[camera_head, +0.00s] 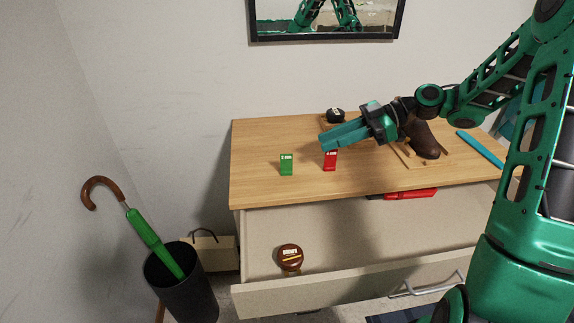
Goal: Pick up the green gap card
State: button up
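My gripper (322,141) has teal fingers that point left and down over the dresser, above and partly in front of the red card's top. Its fingertips are right of the green card and apart from it. The fingers look close together from this angle, and I cannot tell whether there is a gap between them.
A brown boot (424,140) sits on a wooden tray; a black round item (335,115) is behind my gripper. A teal strip (480,149) lies at right. The open drawer (350,287) holds a brown tin (290,257). A green umbrella (146,230) stands in a black bin (185,298).

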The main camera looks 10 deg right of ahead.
send_near(286, 164)
jog(key=shift+s+a+r, duration=0.15)
jog(key=shift+a+r, duration=0.3)
jog(key=shift+r, duration=0.05)
jog(key=shift+s+a+r, duration=0.15)
jog(key=shift+a+r, duration=0.25)
jog(key=shift+r, duration=0.15)
jog(key=shift+w+x, duration=0.2)
jog(key=shift+x, duration=1.1)
jog(key=shift+w+x, duration=0.15)
jog(key=shift+x, duration=1.1)
jog(key=shift+r, duration=0.15)
grip_shut()
